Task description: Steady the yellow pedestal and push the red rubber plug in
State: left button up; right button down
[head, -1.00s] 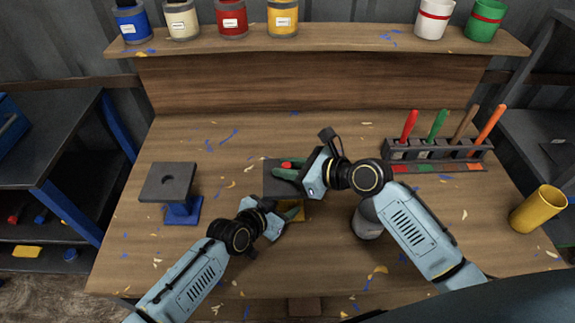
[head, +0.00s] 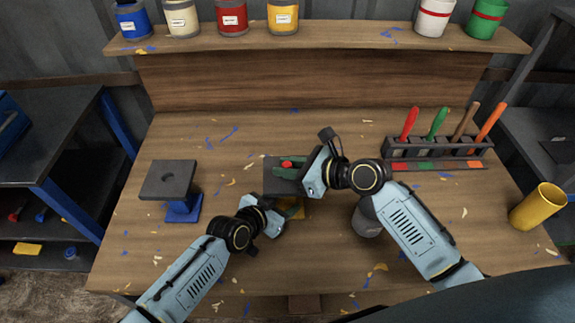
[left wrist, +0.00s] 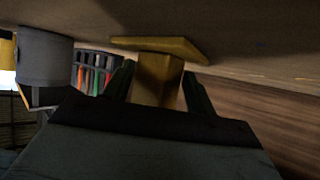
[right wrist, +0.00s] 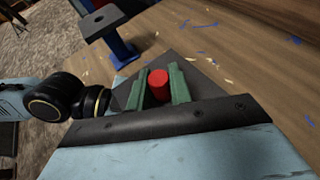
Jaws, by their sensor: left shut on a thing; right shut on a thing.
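The yellow pedestal (head: 299,207) stands near the table's middle; its dark square top plate (head: 272,186) is partly hidden by my right gripper. In the left wrist view its yellow stem (left wrist: 156,82) is between the green fingers, with its base flange on the table. My left gripper (head: 291,210) is shut on this stem, below the top plate. My right gripper (head: 287,170) is shut on the red rubber plug (right wrist: 158,84), over the top plate. The plug's red top also shows in the head view (head: 287,164). Its lower end and the hole are hidden.
A blue pedestal (head: 183,209) with a dark holed top stands at left. A grey cylinder (head: 367,218) stands under my right forearm. A rack (head: 438,153) with colored-handled tools is at back right, and a yellow cup (head: 538,207) at far right. Cans line the rear shelf.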

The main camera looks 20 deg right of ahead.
jog(key=shift+f, duration=0.25)
jog(key=c, duration=1.2)
grip_release()
jog(key=shift+s+f, duration=0.1)
jog(key=v, duration=1.2)
pick_arm(q)
jog(key=o, duration=0.8)
jog(key=shift+o, duration=0.2)
jog(key=v, duration=1.2)
jog(key=shift+s, duration=0.1)
